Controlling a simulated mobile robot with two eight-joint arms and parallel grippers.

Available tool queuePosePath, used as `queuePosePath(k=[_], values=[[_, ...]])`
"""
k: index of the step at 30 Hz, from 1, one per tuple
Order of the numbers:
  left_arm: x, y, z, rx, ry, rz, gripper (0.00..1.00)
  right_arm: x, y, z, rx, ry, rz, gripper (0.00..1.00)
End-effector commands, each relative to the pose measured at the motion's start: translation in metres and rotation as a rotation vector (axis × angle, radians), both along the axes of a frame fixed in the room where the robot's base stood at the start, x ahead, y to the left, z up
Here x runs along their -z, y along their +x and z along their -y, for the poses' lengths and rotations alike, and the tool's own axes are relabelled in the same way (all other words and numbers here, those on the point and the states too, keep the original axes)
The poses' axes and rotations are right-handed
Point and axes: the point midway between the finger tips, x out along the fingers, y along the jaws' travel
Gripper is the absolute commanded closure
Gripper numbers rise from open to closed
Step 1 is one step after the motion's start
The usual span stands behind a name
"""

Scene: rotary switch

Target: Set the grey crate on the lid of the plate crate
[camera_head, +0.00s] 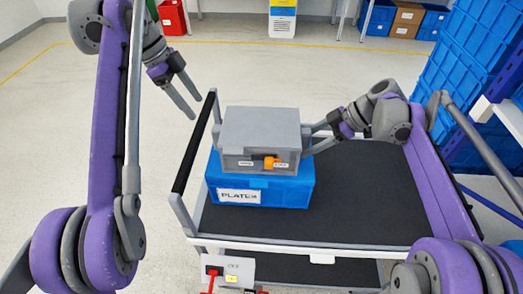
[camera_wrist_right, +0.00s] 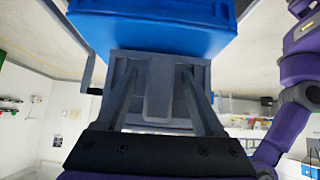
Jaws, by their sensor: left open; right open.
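The grey crate (camera_head: 258,128) sits on top of the blue plate crate (camera_head: 290,193), which carries a white "PLATE" label. The grey crate looks level and covers most of the lid. It has an orange piece on its front. My right gripper (camera_head: 307,140) is open at the grey crate's right end. In the right wrist view its spread fingers (camera_wrist_right: 157,72) lie against or just before the grey crate's end (camera_wrist_right: 158,100), with the blue crate (camera_wrist_right: 150,28) beyond; contact is unclear. My left gripper (camera_head: 196,108) is open and empty, left of the crates.
Both crates stand on the dark deck of a cart (camera_head: 365,195) with a black handle (camera_head: 195,143) at its left. Free deck lies right of them. A grey box with a red switch (camera_head: 213,271) is at the cart's front. Stacked blue crates (camera_head: 462,60) stand at right.

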Motion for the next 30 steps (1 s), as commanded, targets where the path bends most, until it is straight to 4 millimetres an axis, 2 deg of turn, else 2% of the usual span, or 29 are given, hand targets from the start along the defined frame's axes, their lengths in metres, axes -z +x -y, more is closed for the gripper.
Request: queuePosePath(k=[8,21,30], values=[[-0.007,-0.001,-0.003,0.0,0.0,0.0,0.3,-0.008,0.0,0.009,0.002,0.0,-0.001,0.3],[-0.007,-0.001,-0.003,0.0,0.0,0.0,0.3,-0.069,-0.001,0.07,0.003,-0.001,0.0,0.3],[-0.007,-0.001,-0.003,0.0,0.0,0.0,0.3,-0.085,-0.002,0.085,0.0,0.0,0.0,0.3]])
